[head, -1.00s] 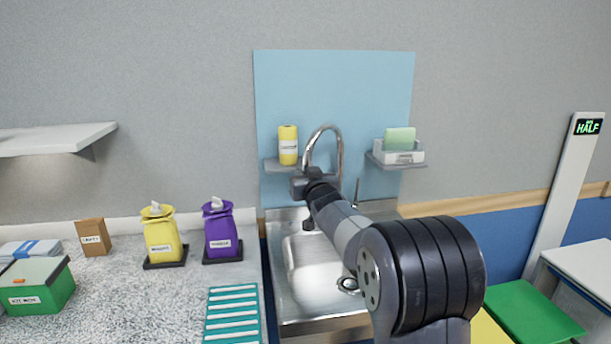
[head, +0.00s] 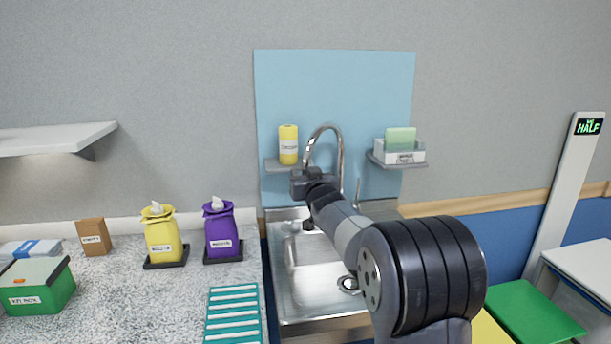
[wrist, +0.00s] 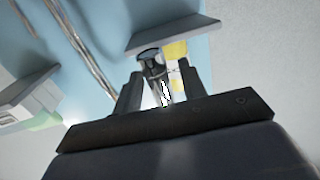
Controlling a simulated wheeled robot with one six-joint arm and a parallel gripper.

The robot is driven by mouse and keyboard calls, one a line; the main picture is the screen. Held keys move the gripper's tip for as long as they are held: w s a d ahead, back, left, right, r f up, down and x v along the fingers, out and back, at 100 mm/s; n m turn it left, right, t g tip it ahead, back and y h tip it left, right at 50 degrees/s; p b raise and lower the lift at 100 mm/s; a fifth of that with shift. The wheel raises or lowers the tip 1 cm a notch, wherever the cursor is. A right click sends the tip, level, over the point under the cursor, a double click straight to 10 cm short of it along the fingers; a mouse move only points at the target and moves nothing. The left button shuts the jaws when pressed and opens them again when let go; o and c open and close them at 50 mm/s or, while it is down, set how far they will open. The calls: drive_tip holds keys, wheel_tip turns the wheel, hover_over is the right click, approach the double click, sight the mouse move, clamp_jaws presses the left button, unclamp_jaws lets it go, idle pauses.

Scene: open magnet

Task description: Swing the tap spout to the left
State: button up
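The chrome tap spout (head: 322,128) arches above the sink (head: 312,265) in front of a blue wall panel. My gripper (head: 312,182) is at the spout's left, downturned end in the head view and hides its tip. In the wrist view, which is upside down, my gripper (wrist: 162,85) has its two fingers apart. The spout's end with its dark tip (wrist: 150,57) shows between them, with a gap visible toward the right finger. Whether the left finger touches it I cannot tell. The chrome tube at the upper left (wrist: 82,42) is another part of the tap.
A shelf with a yellow canister (head: 288,145) is left of the spout. A shelf with a white box and green sponge (head: 400,138) is right of it. Yellow (head: 161,240) and purple (head: 219,236) bags stand on the left counter. A thin lever (head: 357,192) stands right of the tap.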

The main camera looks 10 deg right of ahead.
drive_tip(key=s+b, duration=0.1)
drive_tip(key=s, duration=0.9)
drive_tip(key=shift+s+d, duration=0.35)
drive_tip(key=shift+w, duration=0.1)
drive_tip(key=w, duration=0.7)
drive_tip(key=w+p, duration=0.1)
drive_tip(key=w, duration=0.2)
drive_tip(key=shift+w+a, duration=0.35)
drive_tip(key=shift+s+d, duration=0.1)
